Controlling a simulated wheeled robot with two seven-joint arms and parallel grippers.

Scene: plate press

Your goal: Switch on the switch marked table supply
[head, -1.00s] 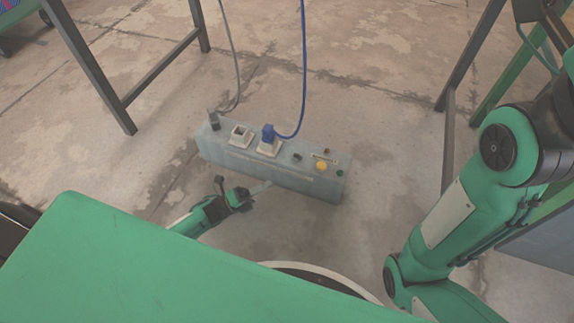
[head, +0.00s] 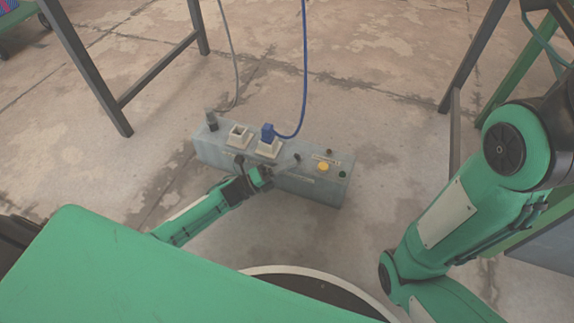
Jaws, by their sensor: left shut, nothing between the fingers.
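A grey supply box (head: 215,148) lies on the floor. On its top are a small black switch (head: 297,157), a yellow button (head: 323,167), a dark reddish knob (head: 329,152) and a green button (head: 342,174). The labels are too small to read, so I cannot tell which control is marked table supply. My left gripper (head: 284,165) is shut and empty over the front edge of the box. Its fingertips point right, close to the black switch; I cannot tell if they touch. My right gripper is out of view.
A blue plug (head: 267,133) with a blue cable sits in one socket, beside an empty-looking socket (head: 238,136). A grey cable (head: 236,85) runs to the box's left end. Dark frame legs (head: 85,70) stand at left and right.

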